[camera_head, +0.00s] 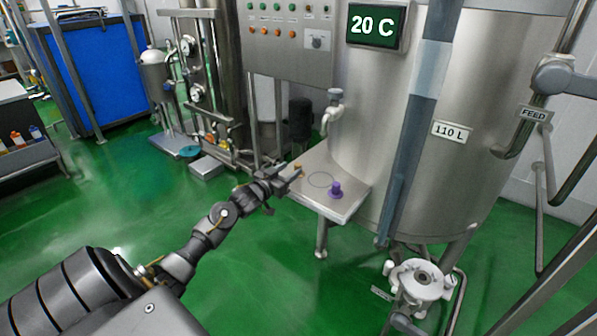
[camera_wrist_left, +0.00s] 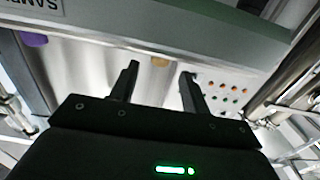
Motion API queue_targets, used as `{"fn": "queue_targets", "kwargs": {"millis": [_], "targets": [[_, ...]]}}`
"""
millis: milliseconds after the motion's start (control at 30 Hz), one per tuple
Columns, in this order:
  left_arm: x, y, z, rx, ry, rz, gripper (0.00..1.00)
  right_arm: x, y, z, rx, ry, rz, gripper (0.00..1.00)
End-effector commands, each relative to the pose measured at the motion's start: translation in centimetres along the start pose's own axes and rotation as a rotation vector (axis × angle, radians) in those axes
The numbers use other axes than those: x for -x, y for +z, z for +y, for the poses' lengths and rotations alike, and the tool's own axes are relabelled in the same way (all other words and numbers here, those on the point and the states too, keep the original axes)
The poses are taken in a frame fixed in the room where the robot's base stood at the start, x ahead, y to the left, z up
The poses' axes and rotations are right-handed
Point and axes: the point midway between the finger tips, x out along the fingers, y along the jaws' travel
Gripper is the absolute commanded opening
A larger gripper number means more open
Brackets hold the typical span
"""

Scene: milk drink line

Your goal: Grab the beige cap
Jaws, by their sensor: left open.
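The beige cap (camera_head: 298,168) sits on the left part of a small steel shelf (camera_head: 318,197), partly hidden by my left gripper. My left gripper (camera_head: 290,176) is open at the shelf's left edge, with its fingers pointing towards the cap. In the left wrist view the beige cap (camera_wrist_left: 160,62) shows between the two open fingertips (camera_wrist_left: 160,71), near the shelf edge. I cannot tell whether the cap is within the fingers or just beyond them. My right gripper is not in view.
A purple cap (camera_head: 336,190) stands on the shelf to the right of a marked ring (camera_head: 320,180). A tap (camera_head: 332,108) hangs above the shelf. The large steel tank (camera_head: 400,150) stands behind it.

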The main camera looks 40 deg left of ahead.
Motion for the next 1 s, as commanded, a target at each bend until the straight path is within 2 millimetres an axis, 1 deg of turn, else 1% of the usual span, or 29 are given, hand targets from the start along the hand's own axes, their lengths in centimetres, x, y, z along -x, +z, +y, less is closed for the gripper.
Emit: {"fn": "queue_targets", "kwargs": {"millis": [200,300,433,633,900,1000], "targets": [[-3.3,-0.1,0.1,0.002,0.001,0.002,0.47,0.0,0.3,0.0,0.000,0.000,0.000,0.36],[-4.4,0.0,0.1,0.001,0.000,0.002,0.47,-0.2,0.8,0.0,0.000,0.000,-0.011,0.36],[-5.0,0.0,0.1,0.000,0.001,0.001,0.47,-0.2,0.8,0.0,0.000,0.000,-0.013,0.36],[-5.0,0.0,0.1,0.000,0.001,0.001,0.47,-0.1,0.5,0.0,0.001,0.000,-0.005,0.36],[-5.0,0.1,0.1,0.000,0.001,0.001,0.11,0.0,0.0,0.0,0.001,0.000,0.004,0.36],[-5.0,0.1,0.1,0.000,0.001,0.001,0.00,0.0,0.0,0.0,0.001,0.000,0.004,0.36]]}}
